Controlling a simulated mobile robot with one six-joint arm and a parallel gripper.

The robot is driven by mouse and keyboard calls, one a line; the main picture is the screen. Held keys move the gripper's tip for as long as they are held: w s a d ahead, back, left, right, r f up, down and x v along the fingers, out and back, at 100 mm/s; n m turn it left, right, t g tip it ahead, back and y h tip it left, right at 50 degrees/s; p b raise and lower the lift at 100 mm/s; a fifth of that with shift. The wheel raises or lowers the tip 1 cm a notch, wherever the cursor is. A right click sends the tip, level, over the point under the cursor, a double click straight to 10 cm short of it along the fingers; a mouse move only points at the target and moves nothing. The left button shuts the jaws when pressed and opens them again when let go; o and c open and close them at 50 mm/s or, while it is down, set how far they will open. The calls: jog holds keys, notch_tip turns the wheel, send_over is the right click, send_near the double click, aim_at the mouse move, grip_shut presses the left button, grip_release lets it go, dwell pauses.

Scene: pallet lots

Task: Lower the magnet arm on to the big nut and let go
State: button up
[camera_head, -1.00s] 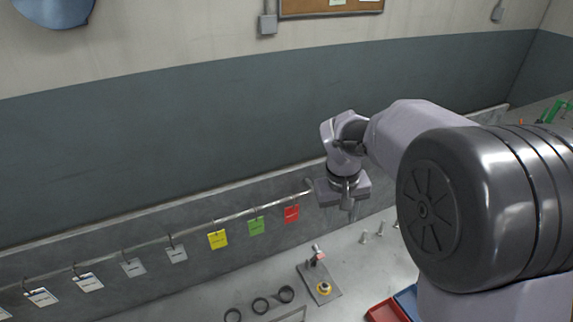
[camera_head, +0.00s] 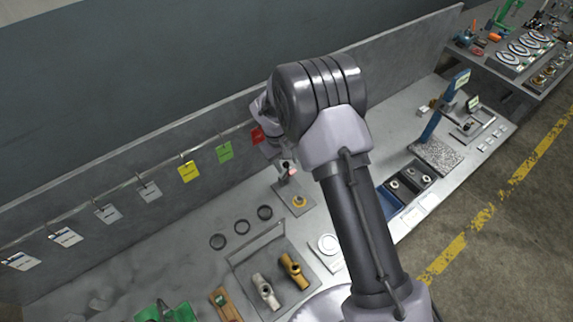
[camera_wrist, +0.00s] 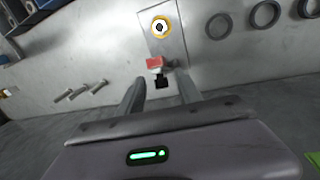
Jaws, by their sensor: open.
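The magnet arm (camera_head: 287,173) stands raised at the back of a small grey plate (camera_head: 304,188), with a red part and a black end. The big nut (camera_head: 299,202), yellow-rimmed, sits on the same plate in front of it. In the wrist view the nut (camera_wrist: 160,27) lies beyond the magnet arm's red part (camera_wrist: 155,63). My gripper (camera_wrist: 160,82) is open, its fingers on either side of the black end; I cannot tell whether they touch it. In the head view my arm hides most of the gripper.
A rail with hanging tags (camera_head: 189,172) runs along the back board. Black rings (camera_head: 241,227) lie left of the plate, and a tray (camera_head: 240,262) with valve bodies is in front. Several bolts (camera_wrist: 88,90) lie left of the gripper in the wrist view.

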jog(key=shift+d+f, duration=0.1)
jog(key=shift+f, duration=0.55)
jog(key=shift+w, duration=0.1)
grip_shut()
dwell(0.9)
